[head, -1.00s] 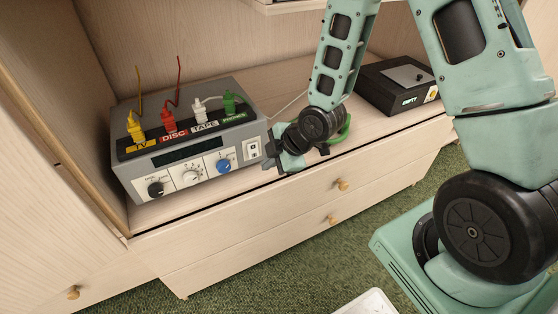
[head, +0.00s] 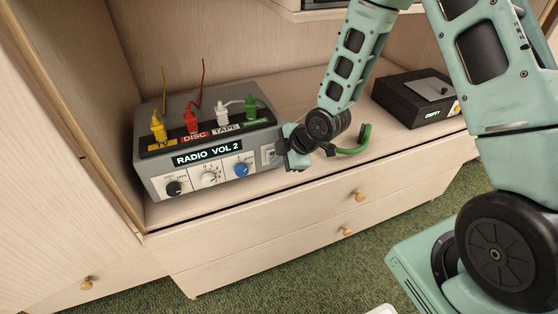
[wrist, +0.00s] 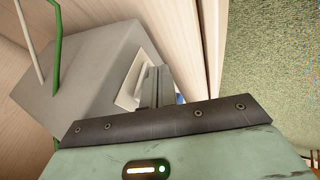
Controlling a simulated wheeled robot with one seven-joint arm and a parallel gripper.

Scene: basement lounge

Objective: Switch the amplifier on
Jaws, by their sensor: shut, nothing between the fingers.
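The grey amplifier (head: 150,178) stands on the wooden cabinet shelf. Its display (head: 207,153) is lit and reads "RADIO VOL 2". Its front has a black knob (head: 174,188), a white knob (head: 208,179) and a blue knob (head: 241,169). The white power switch plate (head: 267,155) is at the front's right end, partly hidden by my gripper. My gripper (head: 283,161) is shut and empty, with its tips at the switch plate. In the wrist view the fingers (wrist: 157,88) overlap the switch plate (wrist: 136,82); whether they touch is unclear.
Yellow (head: 158,128), red (head: 191,122), white (head: 222,114) and green (head: 251,107) plugs stand on top of the amplifier. Green headphones (head: 352,146) lie right of my gripper. A black box (head: 415,97) reading "EMPTY" stands farther right. Drawers with knobs (head: 359,196) are below.

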